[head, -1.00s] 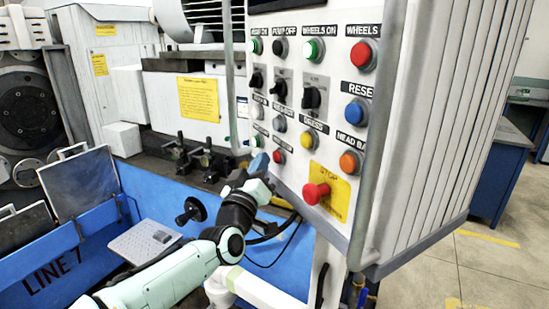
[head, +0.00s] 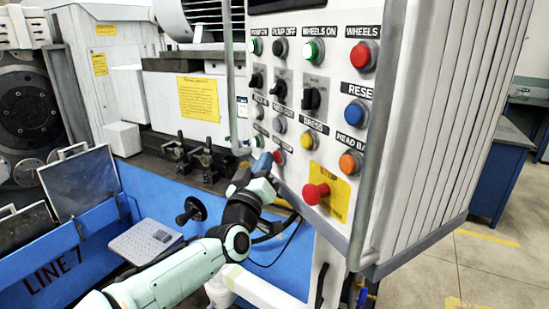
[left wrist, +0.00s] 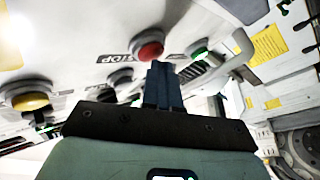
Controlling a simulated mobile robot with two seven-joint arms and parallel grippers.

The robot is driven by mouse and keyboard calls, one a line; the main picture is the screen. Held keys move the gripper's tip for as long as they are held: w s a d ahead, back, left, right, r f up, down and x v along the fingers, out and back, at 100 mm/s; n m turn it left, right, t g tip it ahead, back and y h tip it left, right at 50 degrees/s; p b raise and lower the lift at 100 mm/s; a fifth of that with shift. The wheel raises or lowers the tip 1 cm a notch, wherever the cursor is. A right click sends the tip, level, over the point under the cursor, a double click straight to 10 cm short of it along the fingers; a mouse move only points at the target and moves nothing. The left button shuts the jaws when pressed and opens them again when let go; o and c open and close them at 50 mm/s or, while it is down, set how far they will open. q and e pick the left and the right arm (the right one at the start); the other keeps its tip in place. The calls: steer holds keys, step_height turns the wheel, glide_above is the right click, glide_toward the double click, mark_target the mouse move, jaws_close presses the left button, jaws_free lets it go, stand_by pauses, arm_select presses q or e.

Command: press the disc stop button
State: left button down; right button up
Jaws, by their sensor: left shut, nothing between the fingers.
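A small red button (head: 280,157) sits in the bottom row of the white control panel, left of the big red stop button. In the left wrist view the red button (left wrist: 150,48) has a black label beside it that reads partly as STOP. My left gripper (head: 264,162) is shut and empty, its blue-grey fingers pointing at the panel right beside this button. In the left wrist view the fingertips (left wrist: 164,66) are just below the button and overlap its lower edge; I cannot tell whether they touch it. My right gripper is not in view.
The big red mushroom stop button (head: 315,193) on a yellow plate juts out right of the gripper. A yellow button (head: 308,140) and a green button (left wrist: 199,52) are close by. Black valves (head: 200,157) stand on the machine behind. A handwheel (head: 191,210) is at lower left.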

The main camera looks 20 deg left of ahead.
arm_select(q)
steer(key=shift+w+d, duration=0.25)
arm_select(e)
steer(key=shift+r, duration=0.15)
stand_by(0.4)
arm_select(q)
steer(key=shift+s+a+b, duration=0.6)
steer(key=shift+s+b, duration=0.1)
steer(key=shift+s, duration=0.05)
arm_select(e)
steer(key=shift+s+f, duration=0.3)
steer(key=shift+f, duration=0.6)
arm_select(q)
steer(key=s+a+b, duration=0.1)
steer(key=s+b, duration=0.1)
steer(key=s+a+b, duration=0.2)
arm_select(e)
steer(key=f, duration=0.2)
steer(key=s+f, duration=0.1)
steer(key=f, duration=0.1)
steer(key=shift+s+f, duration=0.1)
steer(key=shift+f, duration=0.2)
